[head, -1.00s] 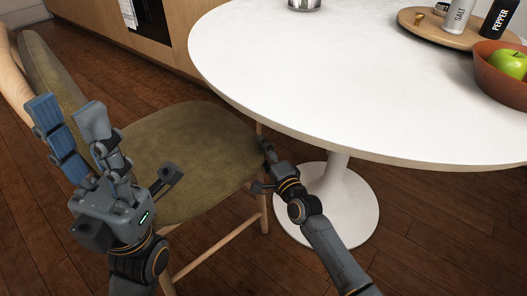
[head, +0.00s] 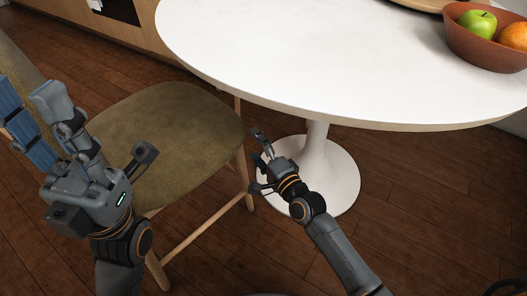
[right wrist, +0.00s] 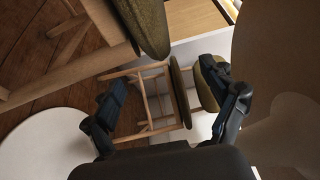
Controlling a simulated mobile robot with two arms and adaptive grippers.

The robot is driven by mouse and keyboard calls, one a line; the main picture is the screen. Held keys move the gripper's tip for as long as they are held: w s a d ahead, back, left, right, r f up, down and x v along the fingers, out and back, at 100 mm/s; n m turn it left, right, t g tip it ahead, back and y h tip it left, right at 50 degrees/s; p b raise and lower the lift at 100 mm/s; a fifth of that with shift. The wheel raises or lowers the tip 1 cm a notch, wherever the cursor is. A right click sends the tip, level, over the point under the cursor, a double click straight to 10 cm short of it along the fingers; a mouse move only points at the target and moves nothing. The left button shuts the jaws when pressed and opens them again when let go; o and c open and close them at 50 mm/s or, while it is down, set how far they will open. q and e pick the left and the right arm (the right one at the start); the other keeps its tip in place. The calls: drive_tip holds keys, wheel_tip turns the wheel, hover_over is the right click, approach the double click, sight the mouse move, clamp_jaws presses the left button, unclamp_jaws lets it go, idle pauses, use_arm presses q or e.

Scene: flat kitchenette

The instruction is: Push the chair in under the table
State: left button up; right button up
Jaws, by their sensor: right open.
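The chair has an olive seat (head: 170,135) and pale wooden legs. It stands left of the white round table (head: 330,65), its seat's right edge near the pedestal (head: 317,150) and its far right part by the tabletop rim. The backrest, at the left edge, is mostly cut off and partly behind my left gripper (head: 28,100), which is open with its fingers up. My right gripper (head: 257,165) is open and empty, low between the seat's right edge and the pedestal. The right wrist view shows its spread fingers (right wrist: 168,92) and the seat (right wrist: 148,22) above them.
A terracotta bowl of fruit (head: 475,47) stands on the table at the far right. Wooden cabinets (head: 185,35) run behind. More chairs (right wrist: 180,95) show farther off in the right wrist view.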

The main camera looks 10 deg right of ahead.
drive_tip(key=v, duration=0.3)
drive_tip(key=shift+s+d+r, duration=0.15)
drive_tip(key=shift+s+d, duration=0.1)
drive_tip(key=shift+d, duration=0.1)
